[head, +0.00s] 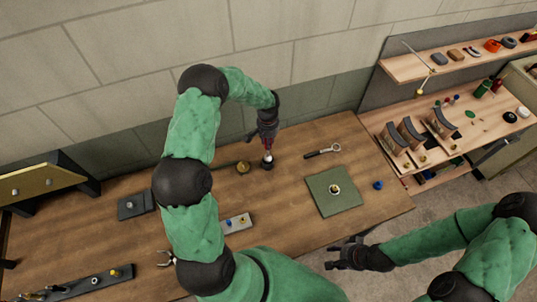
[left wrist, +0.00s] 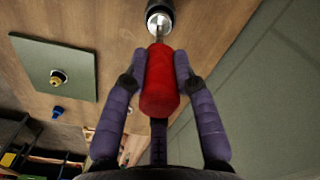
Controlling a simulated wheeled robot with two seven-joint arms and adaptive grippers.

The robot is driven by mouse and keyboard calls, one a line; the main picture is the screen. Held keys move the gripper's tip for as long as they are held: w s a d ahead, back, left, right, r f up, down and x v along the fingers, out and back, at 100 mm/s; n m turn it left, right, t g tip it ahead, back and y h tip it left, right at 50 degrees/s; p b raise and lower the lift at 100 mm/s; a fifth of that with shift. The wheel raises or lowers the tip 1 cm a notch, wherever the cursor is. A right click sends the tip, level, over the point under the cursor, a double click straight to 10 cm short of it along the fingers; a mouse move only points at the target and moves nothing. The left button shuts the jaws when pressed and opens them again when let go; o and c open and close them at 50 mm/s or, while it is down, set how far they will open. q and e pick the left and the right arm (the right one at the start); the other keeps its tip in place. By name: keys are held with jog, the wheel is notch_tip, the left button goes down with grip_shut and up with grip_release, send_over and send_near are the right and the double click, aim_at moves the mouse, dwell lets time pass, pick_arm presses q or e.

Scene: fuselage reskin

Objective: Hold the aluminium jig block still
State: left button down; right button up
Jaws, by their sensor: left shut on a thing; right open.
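A light grey block (head: 238,222), which looks like the aluminium jig block, lies on the wooden table beside my left arm, with small fittings on top. No gripper touches it. My left gripper (head: 267,141) is at the back of the table, shut on a red-handled tool. The red handle (left wrist: 160,82) sits between both fingers in the left wrist view. Its metal shaft points at a dark round piece with a bright ring (left wrist: 160,20); I cannot tell whether they touch. My right gripper (head: 345,254) is open and empty, off the table's front edge.
A green plate (head: 333,204) with a brass fitting, a blue knob (head: 378,184) and a ring-ended tool (head: 322,152) lie to the right. A dark block (head: 131,206) and pliers (head: 166,259) lie to the left. Shelves (head: 440,62) stand at the right.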

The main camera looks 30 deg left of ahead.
pick_arm(q)
jog(key=shift+r+p, duration=1.15)
jog(key=shift+r, duration=1.6)
jog(key=shift+f, duration=0.1)
